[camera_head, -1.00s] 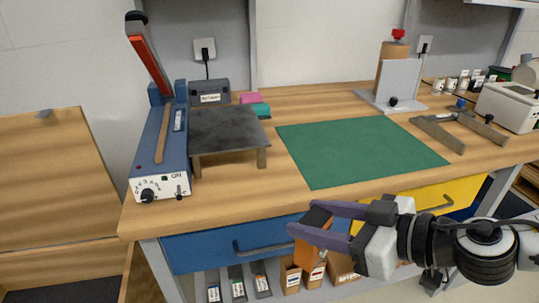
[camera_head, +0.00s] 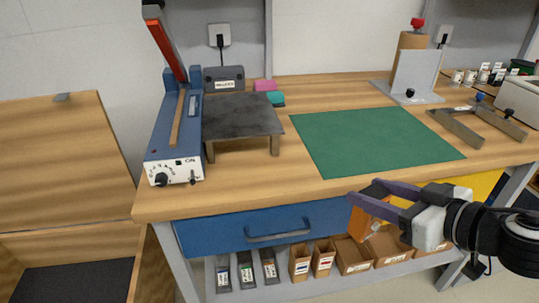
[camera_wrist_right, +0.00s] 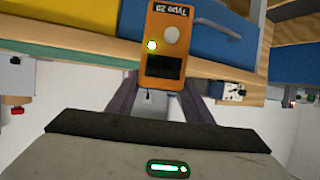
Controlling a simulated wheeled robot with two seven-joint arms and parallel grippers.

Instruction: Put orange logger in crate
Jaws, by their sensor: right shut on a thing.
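My right gripper (camera_head: 366,205) is shut on the orange logger (camera_head: 367,221), in front of the workbench's front edge, at drawer height. In the right wrist view the logger (camera_wrist_right: 170,45) is held between the dark fingers, with its label, a round button, a small light and a dark screen facing the camera. My left gripper is not in view. No container is clearly marked as the crate. A wooden box (camera_head: 55,245) with a raised lid and a dark bottom stands at the left.
The workbench (camera_head: 240,190) carries a blue heat sealer (camera_head: 177,140), a dark small table (camera_head: 235,115) and a green mat (camera_head: 372,140). Below are a blue drawer (camera_head: 265,228) and a shelf with open cardboard boxes (camera_head: 325,257) and grey bins (camera_head: 245,270).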

